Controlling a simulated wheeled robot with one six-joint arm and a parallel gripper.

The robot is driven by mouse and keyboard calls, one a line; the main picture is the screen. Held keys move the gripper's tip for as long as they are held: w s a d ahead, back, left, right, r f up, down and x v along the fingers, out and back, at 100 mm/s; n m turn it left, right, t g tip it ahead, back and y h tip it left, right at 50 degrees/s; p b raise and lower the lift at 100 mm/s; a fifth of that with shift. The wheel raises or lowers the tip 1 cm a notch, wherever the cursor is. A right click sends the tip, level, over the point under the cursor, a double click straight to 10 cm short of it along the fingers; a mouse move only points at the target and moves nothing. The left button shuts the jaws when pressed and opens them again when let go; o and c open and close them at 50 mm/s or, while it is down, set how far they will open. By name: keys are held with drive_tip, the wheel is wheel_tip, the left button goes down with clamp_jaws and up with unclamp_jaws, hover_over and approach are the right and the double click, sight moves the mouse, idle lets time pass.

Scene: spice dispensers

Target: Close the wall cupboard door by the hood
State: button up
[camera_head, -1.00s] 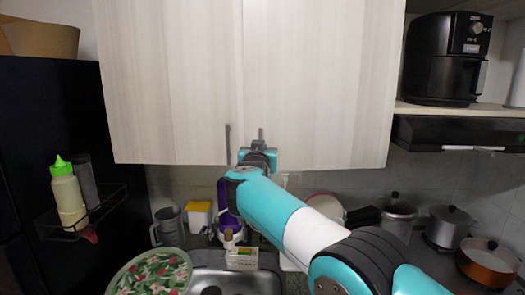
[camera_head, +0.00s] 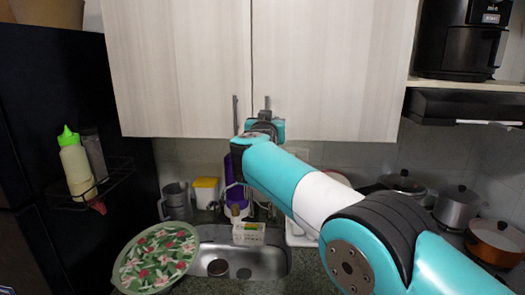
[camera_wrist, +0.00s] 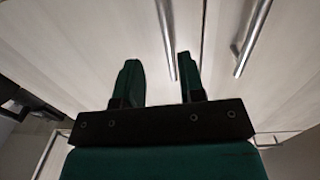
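The cupboard door by the hood (camera_head: 335,65) is the right one of a pale wood pair. It looks about flush with the left door (camera_head: 180,70), with a thin dark seam between them; a small gap cannot be ruled out. Its bar handle (camera_head: 268,103) stands at its lower left corner, and it also shows in the wrist view (camera_wrist: 167,35). My gripper (camera_head: 265,122) is at the lower end of this handle. In the wrist view my gripper (camera_wrist: 160,72) is open, with the handle's end showing between the fingers, nearer the right one. Contact cannot be told.
The left door's handle (camera_head: 235,114) is close beside. The black hood (camera_head: 465,107) is right of the cupboard, below an air fryer (camera_head: 462,38). Below are a sink (camera_head: 245,262), a floral dish (camera_head: 157,258) and pots (camera_head: 457,207). A dark fridge (camera_head: 50,130) stands left.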

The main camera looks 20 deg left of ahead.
drive_tip(key=s+d+b, duration=0.2)
drive_tip(key=s+b, duration=1.1)
drive_tip(key=s, duration=0.3)
drive_tip(key=shift+s+d, duration=0.15)
drive_tip(key=shift+d, duration=0.15)
drive_tip(key=s+d+f+n+g, duration=0.1)
drive_tip(key=d+f+g, duration=0.4)
drive_tip(key=d, duration=0.5)
drive_tip(key=s+d+f+n+g, duration=0.2)
drive_tip(key=d+f+g, duration=0.2)
drive_tip(key=d+f, duration=0.4)
drive_tip(key=s+d+f+g, duration=0.3)
drive_tip(key=s+d, duration=0.1)
drive_tip(key=s, duration=0.4)
drive_tip(key=s+d+f+n+g+y, duration=0.1)
drive_tip(key=s+d+f+g, duration=0.2)
drive_tip(key=s, duration=0.6)
drive_tip(key=s+d+f+n+g+b, duration=0.1)
drive_tip(key=s+d+f+g, duration=0.1)
drive_tip(key=s+d+f, duration=0.2)
drive_tip(key=s+d, duration=0.2)
drive_tip(key=s, duration=0.2)
drive_tip(key=shift+s+g, duration=0.3)
drive_tip(key=shift+g, duration=0.1)
